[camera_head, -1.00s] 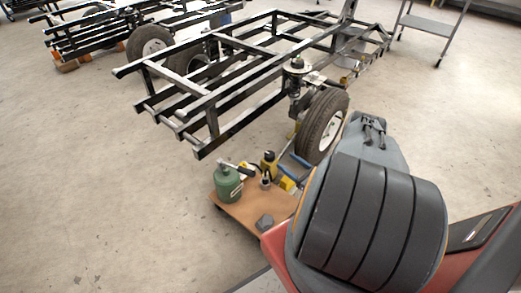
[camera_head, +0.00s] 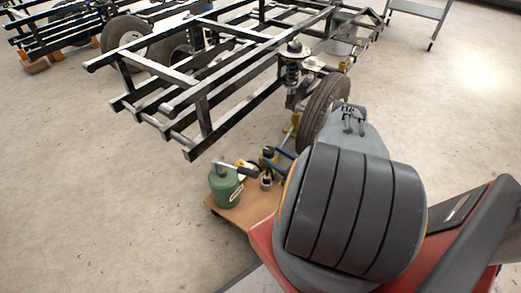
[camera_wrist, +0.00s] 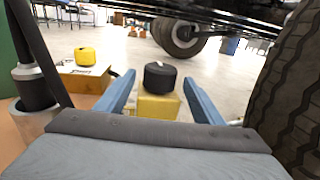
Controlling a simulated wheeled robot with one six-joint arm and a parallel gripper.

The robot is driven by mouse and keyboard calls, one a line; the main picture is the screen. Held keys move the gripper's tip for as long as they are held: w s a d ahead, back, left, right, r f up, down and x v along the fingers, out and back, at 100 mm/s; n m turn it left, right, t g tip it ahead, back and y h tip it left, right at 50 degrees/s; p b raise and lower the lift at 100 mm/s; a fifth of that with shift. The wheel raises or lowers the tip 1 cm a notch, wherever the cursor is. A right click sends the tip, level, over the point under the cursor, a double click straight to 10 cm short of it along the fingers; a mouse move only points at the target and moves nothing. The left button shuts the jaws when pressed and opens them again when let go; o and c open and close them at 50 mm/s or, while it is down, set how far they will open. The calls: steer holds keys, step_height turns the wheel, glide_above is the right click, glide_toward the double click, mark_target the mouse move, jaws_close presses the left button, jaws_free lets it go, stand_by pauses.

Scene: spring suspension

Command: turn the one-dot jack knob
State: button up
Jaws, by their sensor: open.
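A black round knob (camera_wrist: 160,77) with a small white mark on top sits on a yellow jack block (camera_wrist: 158,107), centred in the wrist view. A yellow knob (camera_wrist: 85,56) sits on another yellow block (camera_wrist: 86,80) further left. I cannot make out the number of dots on either. My gripper (camera_wrist: 157,84) is open, with its blue fingers left and right of the black knob; I see gaps on both sides and nothing held. The blue fingers also show in the head view (camera_head: 277,156), over the cart, where my arm hides much of the jack area.
A brown cart (camera_head: 245,208) bears a green can (camera_head: 224,188) and a small grey-and-black item (camera_head: 266,181). A large tyre (camera_head: 323,110) stands close on the right, also in the wrist view (camera_wrist: 292,90). A black frame (camera_head: 200,95) overhangs behind. Floor at left is clear.

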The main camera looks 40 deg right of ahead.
steer(key=b+x, duration=0.1)
steer(key=x, duration=0.6)
steer(key=shift+w, duration=0.15)
steer(key=c, duration=1.1)
steer(key=shift+o, duration=0.3)
steer(key=n+y+b, duration=0.1)
steer(key=g+y+b, duration=0.1)
steer(key=b, duration=0.1)
steer(key=shift+a+f+n+y, duration=0.1)
steer(key=shift+a+n+y, duration=0.1)
steer(key=shift+n+y, duration=0.2)
steer(key=shift+s+a+n+g+y+b, duration=0.15)
steer(key=shift+a+n+g+y+b, duration=0.1)
steer(key=shift+n+g+y+b, duration=0.6)
steer(key=shift+s+a+n+g+y+b, duration=0.2)
steer(key=shift+n+y+b, duration=0.45)
steer(key=shift+y+b, duration=0.55)
steer(key=o, duration=1)
steer(key=shift+a, duration=0.1)
steer(key=shift+o, duration=0.2)
steer(key=shift+h+p, duration=0.25)
steer(key=shift+p, duration=0.15)
